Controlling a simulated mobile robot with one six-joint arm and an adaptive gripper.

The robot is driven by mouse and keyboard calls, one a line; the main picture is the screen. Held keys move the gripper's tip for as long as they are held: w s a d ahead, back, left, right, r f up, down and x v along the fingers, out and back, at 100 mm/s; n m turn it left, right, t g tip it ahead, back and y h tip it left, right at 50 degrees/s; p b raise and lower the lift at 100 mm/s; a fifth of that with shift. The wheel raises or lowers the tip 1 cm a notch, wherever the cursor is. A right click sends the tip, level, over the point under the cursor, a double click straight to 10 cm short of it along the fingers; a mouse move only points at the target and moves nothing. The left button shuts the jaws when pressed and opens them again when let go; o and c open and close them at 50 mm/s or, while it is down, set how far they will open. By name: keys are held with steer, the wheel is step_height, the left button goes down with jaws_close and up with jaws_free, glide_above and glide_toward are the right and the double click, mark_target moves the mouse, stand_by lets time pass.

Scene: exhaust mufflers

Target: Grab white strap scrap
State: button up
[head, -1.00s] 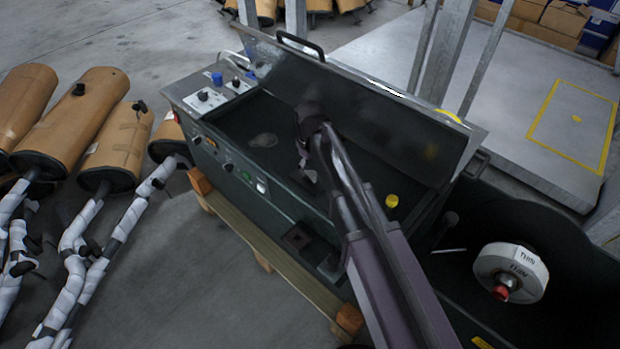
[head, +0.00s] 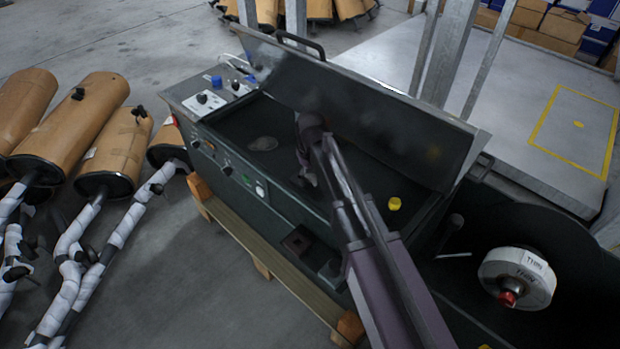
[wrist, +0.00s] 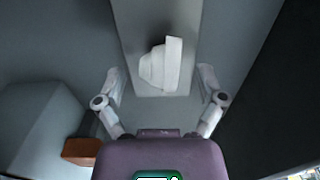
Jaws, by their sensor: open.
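The white strap scrap (wrist: 160,64) shows in the wrist view as a small folded white piece on a grey strip of surface. It lies ahead of my gripper (wrist: 160,82), roughly centred between the two spread fingers. The fingers are open, with nothing held between them. In the head view my gripper (head: 307,178) points down over the dark top of the strapping machine (head: 230,185), near its front edge. I cannot make out the scrap clearly in the head view, where my arm and gripper cover that area.
A raised metal lid (head: 370,100) stands behind my gripper. A yellow cap (head: 394,203) and a clear crumpled piece (head: 263,143) lie on the machine top. A white spool (head: 525,270) sits at right. Wrapped mufflers (head: 75,120) lie on the floor at left.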

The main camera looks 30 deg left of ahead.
mark_target(311, 174)
steer(key=c, duration=0.8)
steer(key=shift+c, duration=0.2)
steer(key=shift+r, duration=0.1)
step_height(311, 174, up, 10)
steer(key=p, duration=1)
